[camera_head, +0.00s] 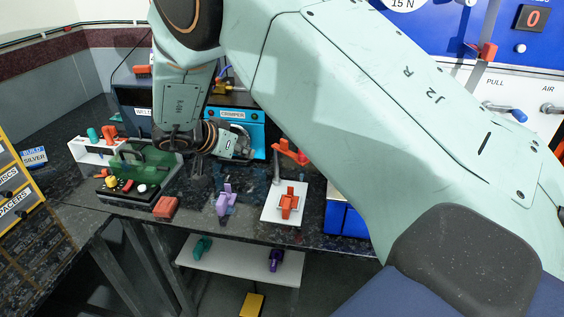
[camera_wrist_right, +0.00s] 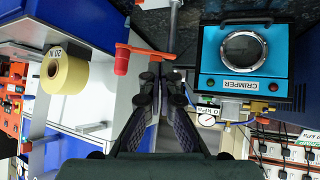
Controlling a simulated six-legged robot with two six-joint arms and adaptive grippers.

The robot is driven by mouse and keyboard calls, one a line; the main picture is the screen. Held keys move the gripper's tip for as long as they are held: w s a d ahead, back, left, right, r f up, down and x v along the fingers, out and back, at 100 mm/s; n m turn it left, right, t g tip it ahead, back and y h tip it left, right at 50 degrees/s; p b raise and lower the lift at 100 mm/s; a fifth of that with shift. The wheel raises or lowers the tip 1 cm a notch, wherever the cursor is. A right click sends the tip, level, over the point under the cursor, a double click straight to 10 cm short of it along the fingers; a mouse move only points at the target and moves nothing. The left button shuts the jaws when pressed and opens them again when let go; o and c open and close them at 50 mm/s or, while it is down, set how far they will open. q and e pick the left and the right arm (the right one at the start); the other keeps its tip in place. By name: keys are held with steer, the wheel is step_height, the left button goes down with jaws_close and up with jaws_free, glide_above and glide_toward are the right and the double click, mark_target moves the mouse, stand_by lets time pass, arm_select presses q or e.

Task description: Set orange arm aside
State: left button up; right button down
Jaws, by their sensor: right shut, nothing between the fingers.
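My right gripper (camera_head: 248,152) is in front of the crimper, left of the orange arm. Its fingers (camera_wrist_right: 157,75) are shut and empty; I cannot tell whether they touch the arm. My left gripper is not in view.
The blue crimper (camera_head: 238,126) stands behind my right gripper. A purple piece (camera_head: 227,199), a red block (camera_head: 165,207) and an orange piece (camera_head: 289,203) on a white plate (camera_head: 270,212) are near the front edge. A green-lidded device (camera_head: 150,160) is at left.

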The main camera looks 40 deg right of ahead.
steer(key=d+f+m+g+b, duration=0.1)
steer(key=d+f+m, duration=0.2)
steer(key=d+f, duration=0.3)
steer(key=d, duration=0.5)
steer(key=shift+d+f, duration=0.15)
steer(key=shift+d, duration=0.15)
steer(key=shift+a, duration=0.1)
